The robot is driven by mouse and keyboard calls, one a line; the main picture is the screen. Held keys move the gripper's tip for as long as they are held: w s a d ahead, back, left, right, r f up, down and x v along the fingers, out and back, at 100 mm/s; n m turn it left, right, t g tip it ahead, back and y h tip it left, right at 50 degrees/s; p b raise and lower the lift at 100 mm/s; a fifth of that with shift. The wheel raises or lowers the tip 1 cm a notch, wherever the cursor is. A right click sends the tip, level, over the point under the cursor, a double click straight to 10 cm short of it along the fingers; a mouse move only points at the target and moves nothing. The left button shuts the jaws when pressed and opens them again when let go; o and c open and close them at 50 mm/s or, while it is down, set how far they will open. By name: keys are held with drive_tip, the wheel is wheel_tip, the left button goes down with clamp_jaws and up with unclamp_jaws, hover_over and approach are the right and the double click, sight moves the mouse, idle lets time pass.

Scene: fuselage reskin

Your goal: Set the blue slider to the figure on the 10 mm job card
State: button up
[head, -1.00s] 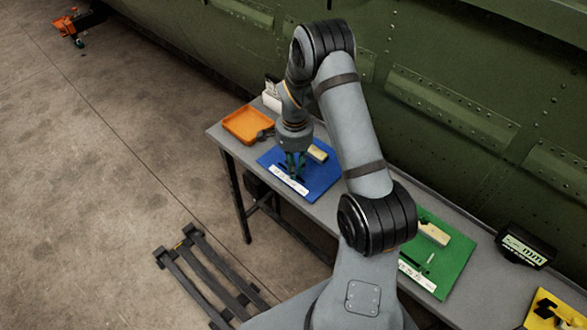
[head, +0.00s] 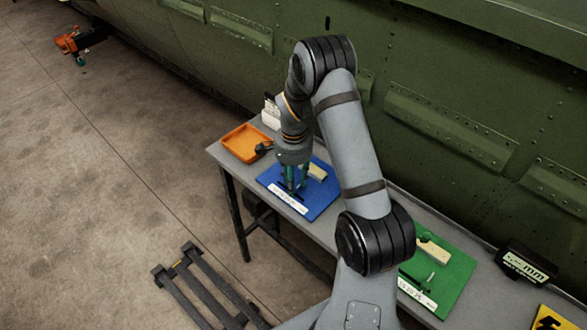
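The blue slider board (head: 318,205) lies on the grey bench, with a white scale strip (head: 288,201) along its front edge and a pale block (head: 317,172) on it. My gripper (head: 292,188) points down over this board, just behind the strip. Its fingers are low at the board's dark slot. The slider knob is hidden or too small to make out, and I cannot tell whether the fingers touch it. White cards (head: 271,111) stand at the back of the bench; their figures are not readable.
An orange tray (head: 240,145) sits left of the blue board. To the right are a green board (head: 455,262) with its own strip, a black display reading "mm" (head: 526,263) and a yellow board (head: 548,322). The green fuselage (head: 450,90) rises behind the bench. A dark pallet-like frame (head: 205,290) lies on the floor.

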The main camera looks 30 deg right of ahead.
wheel_tip(320, 180, up, 10)
idle(0.3)
